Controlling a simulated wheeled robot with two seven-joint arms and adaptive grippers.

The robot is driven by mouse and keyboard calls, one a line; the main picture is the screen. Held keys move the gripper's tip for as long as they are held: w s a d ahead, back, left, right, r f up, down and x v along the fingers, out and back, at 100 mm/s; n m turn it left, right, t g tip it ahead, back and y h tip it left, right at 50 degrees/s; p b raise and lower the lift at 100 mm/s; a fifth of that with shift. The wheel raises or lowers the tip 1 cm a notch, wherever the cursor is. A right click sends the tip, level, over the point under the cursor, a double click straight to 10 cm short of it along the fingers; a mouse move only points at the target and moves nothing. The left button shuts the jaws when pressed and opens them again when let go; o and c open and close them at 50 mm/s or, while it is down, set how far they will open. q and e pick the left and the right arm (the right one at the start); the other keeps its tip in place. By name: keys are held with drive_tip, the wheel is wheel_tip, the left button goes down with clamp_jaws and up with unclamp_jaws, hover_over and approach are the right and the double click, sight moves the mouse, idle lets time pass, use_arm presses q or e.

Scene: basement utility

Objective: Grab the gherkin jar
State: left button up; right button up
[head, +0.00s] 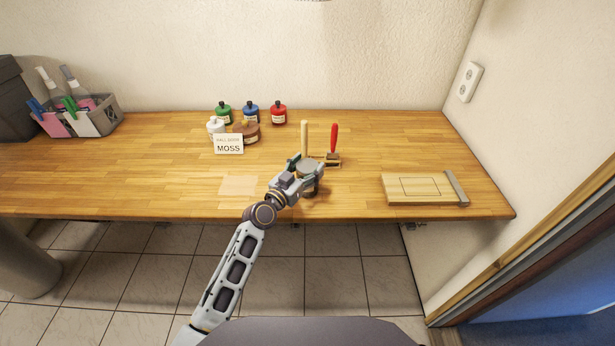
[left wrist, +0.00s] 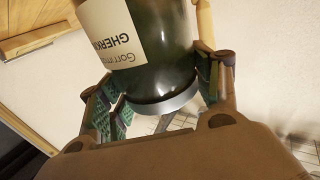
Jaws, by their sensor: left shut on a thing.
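The gherkin jar (left wrist: 155,60) fills the middle of the left wrist view, dark green with a cream label reading "GHERKIN" and a pale metal lid (left wrist: 168,104). My left gripper (left wrist: 163,92) is shut on it, with a green-padded finger on each side near the lid. In the head view my left gripper (head: 306,172) is at the front middle of the bench, around the jar, whose grey lid (head: 308,167) shows between the fingers. Most of the jar is hidden there by the gripper. I cannot tell whether its base touches the bench. My right gripper is not in view.
Behind the gripper stand tools with a tan handle (head: 305,138) and a red handle (head: 334,138), close to it. Several paint bottles (head: 251,112) and a "MOSS" card (head: 228,144) stand back left. A wooden board (head: 418,189) lies right. The bench's left front is clear.

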use_arm(q)
drive_tip(key=shift+r, duration=0.1)
drive_tip(key=shift+r+p, duration=0.35)
drive_tip(key=shift+r, duration=4.6)
